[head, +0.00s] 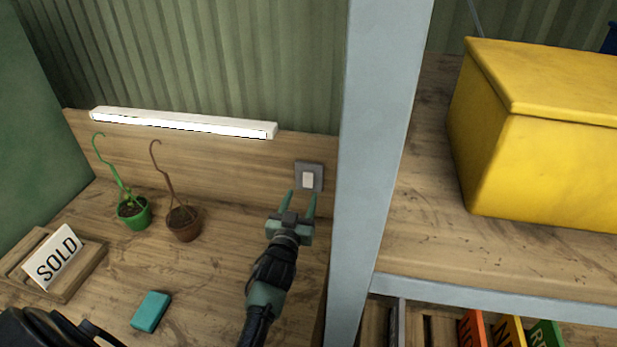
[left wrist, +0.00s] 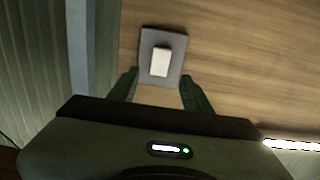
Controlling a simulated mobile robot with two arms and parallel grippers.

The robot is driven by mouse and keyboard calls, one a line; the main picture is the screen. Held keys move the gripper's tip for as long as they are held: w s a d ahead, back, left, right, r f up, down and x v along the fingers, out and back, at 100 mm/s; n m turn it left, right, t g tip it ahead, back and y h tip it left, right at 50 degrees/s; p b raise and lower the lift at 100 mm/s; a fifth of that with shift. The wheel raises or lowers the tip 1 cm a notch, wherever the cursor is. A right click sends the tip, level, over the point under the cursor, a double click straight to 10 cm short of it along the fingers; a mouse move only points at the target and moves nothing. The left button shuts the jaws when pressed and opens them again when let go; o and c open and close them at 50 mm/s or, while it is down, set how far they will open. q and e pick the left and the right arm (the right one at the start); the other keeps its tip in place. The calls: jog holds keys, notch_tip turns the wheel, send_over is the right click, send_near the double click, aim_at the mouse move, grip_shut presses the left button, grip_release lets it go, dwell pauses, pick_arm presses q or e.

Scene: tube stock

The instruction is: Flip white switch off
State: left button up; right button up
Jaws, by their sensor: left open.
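The white switch (head: 308,180) sits on a grey wall plate on the wooden back panel, just left of a grey-blue post. In the left wrist view the switch (left wrist: 160,62) is ahead of the fingers, near the middle between them. My left gripper (head: 302,192) is open and empty, its two fingertips pointing at the switch from just below and in front. In the left wrist view the left gripper (left wrist: 158,88) has its fingers to either side of the plate's lower part. Whether they touch it I cannot tell. My right gripper is not in view.
A lit white lamp bar (head: 183,122) runs along the back panel. Two hanging-hook pots, green (head: 134,217) and brown (head: 184,229), stand left of my arm. A SOLD sign (head: 55,258), a teal block (head: 151,311) and a grey-blue post (head: 372,150) are nearby. A yellow box (head: 545,150) stands right.

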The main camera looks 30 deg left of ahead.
aim_at(308, 178)
pick_arm(q)
jog(key=x, duration=0.3)
jog(key=p+x, duration=0.1)
jog(key=shift+w+r, duration=0.2)
jog(key=shift+r, duration=0.15)
jog(key=shift+x, duration=1.1)
jog(key=shift+a+f, duration=0.1)
jog(key=shift+f, duration=0.05)
jog(key=shift+s, duration=0.15)
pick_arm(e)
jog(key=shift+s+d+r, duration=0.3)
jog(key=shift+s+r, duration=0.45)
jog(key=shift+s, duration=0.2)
